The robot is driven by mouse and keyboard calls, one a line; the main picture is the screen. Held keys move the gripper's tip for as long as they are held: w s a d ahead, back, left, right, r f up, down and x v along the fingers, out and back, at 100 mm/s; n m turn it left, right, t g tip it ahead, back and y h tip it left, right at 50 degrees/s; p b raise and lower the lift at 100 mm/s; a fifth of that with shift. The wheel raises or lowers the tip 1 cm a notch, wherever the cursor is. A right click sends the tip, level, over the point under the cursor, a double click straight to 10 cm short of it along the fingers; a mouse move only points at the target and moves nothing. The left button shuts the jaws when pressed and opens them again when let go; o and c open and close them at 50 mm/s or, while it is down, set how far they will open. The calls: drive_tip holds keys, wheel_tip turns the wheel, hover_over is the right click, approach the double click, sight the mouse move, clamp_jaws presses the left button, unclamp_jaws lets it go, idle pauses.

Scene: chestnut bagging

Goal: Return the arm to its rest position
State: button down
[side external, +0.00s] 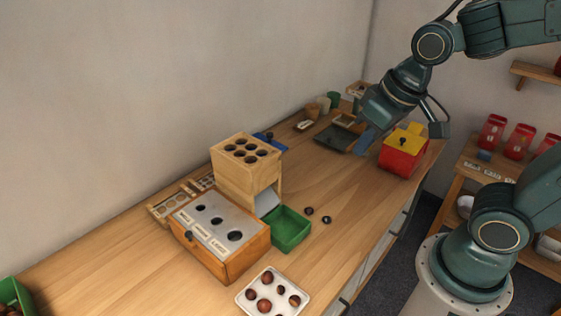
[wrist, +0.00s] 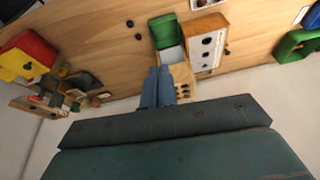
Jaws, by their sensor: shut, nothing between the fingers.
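My gripper (side external: 366,142) is raised above the far right part of the bench, to the left of the red box with the yellow top (side external: 402,158). In the wrist view its two blue fingers (wrist: 157,80) lie together, shut with nothing between them. My arm reaches in from the upper right.
The bench holds a holed wooden block (side external: 235,180), a sorting box with three holes (side external: 215,232), a green tray (side external: 291,238) and a white tray of chestnuts (side external: 245,298). Two dark chestnuts (side external: 327,219) lie loose. A dark tray (side external: 335,139) is near the gripper. A wall stands behind.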

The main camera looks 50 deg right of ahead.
drive_tip(key=s+d+r+t, duration=0.1)
drive_tip(key=s+r, duration=0.3)
drive_tip(key=s, duration=0.2)
drive_tip(key=shift+s+d+r+n+t, duration=0.2)
drive_tip(key=shift+s+d+n+t, duration=0.05)
drive_tip(key=shift+s+n+t, duration=0.05)
